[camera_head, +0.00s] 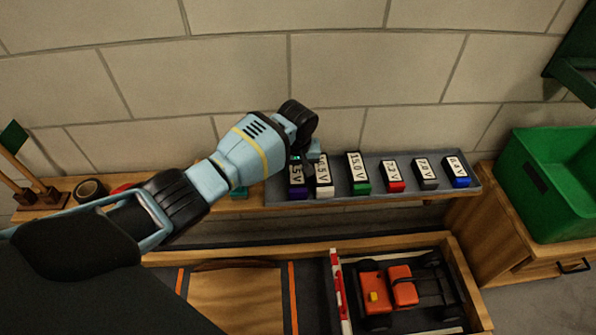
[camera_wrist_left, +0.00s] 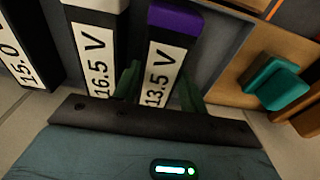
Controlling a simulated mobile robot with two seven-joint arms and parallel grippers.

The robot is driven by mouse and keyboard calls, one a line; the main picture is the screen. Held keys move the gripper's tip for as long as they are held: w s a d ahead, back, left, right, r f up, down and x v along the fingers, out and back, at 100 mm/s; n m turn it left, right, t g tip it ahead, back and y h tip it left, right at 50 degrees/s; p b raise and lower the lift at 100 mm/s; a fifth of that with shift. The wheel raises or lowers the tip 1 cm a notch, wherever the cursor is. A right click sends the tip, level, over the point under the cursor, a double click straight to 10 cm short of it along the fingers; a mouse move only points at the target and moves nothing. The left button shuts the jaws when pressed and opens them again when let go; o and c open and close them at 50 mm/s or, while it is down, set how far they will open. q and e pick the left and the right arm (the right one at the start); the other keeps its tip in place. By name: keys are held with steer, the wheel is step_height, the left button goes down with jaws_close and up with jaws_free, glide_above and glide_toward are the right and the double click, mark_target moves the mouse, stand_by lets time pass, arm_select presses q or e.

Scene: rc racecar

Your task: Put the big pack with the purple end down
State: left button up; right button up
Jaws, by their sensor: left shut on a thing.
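The big pack with the purple end (camera_head: 298,192) is at the left end of the grey tray (camera_head: 390,201). In the left wrist view its purple end (camera_wrist_left: 174,19) and a white label reading 13.5 V show clearly. My left gripper (camera_wrist_left: 158,88) is shut on this pack, with a green finger on each side of it. In the head view my left gripper (camera_head: 300,160) hides the pack's upper part. Whether the pack's base touches the tray floor cannot be told. My right gripper is not in view.
A white-ended 16.5 V pack (camera_head: 323,190) stands close beside the held pack. A green-ended 15.0 V pack (camera_head: 359,186) and smaller packs fill the tray rightward. A green bin (camera_head: 546,190) stands right. An orange car (camera_head: 388,288) lies below. A teal object (camera_wrist_left: 277,83) is beside the tray.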

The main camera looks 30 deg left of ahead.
mark_target(297, 176)
arm_select(q)
steer(key=shift+r, duration=0.2)
steer(key=shift+f, duration=0.15)
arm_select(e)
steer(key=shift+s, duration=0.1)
arm_select(q)
steer(key=o, duration=1.1)
steer(key=shift+f, duration=0.1)
steer(key=shift+c, duration=0.2)
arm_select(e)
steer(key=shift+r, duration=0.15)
arm_select(q)
step_height(297, 176, up, 12)
steer(key=s+p, duration=0.1)
steer(key=p, duration=0.4)
steer(key=shift+d, duration=0.45)
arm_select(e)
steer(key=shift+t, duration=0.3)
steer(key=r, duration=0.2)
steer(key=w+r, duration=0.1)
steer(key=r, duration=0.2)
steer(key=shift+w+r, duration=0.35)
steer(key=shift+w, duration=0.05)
arm_select(q)
steer(key=shift+s, duration=0.1)
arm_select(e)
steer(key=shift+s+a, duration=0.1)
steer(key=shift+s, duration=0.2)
